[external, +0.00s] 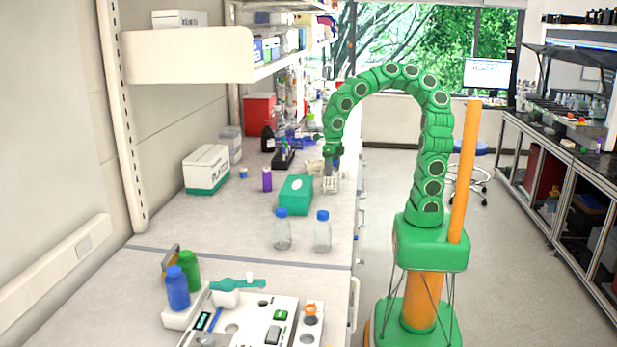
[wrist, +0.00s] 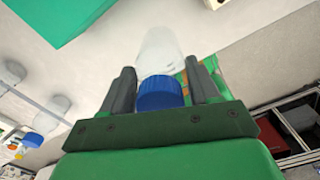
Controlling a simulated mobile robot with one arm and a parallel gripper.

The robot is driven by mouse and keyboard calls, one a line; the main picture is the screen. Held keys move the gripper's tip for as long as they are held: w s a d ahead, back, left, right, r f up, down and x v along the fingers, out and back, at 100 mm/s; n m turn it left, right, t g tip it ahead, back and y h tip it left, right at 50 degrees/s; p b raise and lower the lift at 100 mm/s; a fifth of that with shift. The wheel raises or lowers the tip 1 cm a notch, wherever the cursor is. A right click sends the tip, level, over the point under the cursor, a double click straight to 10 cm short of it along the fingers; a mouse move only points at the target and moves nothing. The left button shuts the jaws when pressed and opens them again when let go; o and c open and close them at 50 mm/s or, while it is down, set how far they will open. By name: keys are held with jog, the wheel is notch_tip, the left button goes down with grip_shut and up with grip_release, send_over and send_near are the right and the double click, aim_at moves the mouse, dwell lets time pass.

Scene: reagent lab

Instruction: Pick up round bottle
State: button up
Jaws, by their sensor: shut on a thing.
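A clear round bottle (wrist: 158,50) with a blue cap (wrist: 160,96) is between the two dark fingers of my gripper (wrist: 160,82) in the wrist view. The gripper is shut on it around the cap end, and the clear body extends beyond the fingertips. In the external view, my gripper (external: 331,172) points down over the bench's right edge area, beyond the teal box. The bottle is hard to make out there. Two other clear bottles with blue caps, a left one (external: 282,236) and a right one (external: 322,238), stand upright on the bench nearer the camera.
The teal box (external: 295,196) is just left of my gripper. A purple bottle (external: 267,181) and a white-green carton (external: 206,170) stand further left. A blue bottle (external: 178,290) and a green bottle (external: 190,270) are in front. Shelves (external: 190,56) overhang the bench's left side.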

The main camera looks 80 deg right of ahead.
jog(key=s+r, duration=0.2)
jog(key=r, duration=0.1)
jog(key=shift+s+r, duration=0.25)
jog(key=shift+s, duration=0.15)
jog(key=s+r, duration=0.3)
jog(key=s, duration=0.6)
jog(key=shift+a+r, duration=0.2)
jog(key=shift+r, duration=0.2)
jog(key=shift+w, duration=0.15)
jog(key=w+d+m, duration=0.1)
jog(key=w+m, duration=0.4)
jog(key=w, duration=0.2)
jog(key=w+d+r+m, duration=0.1)
jog(key=w+m, duration=0.2)
jog(key=shift+w+d+m, duration=0.2)
jog(key=shift+d+m, duration=0.1)
jog(key=shift+d, duration=0.05)
jog(key=w+a+f+m, duration=0.2)
jog(key=w+m, duration=0.7)
jog(key=w, duration=0.6)
jog(key=w+a+f+m, duration=0.2)
jog(key=w+m, duration=0.8)
jog(key=w, duration=0.6)
jog(key=shift+w, duration=0.3)
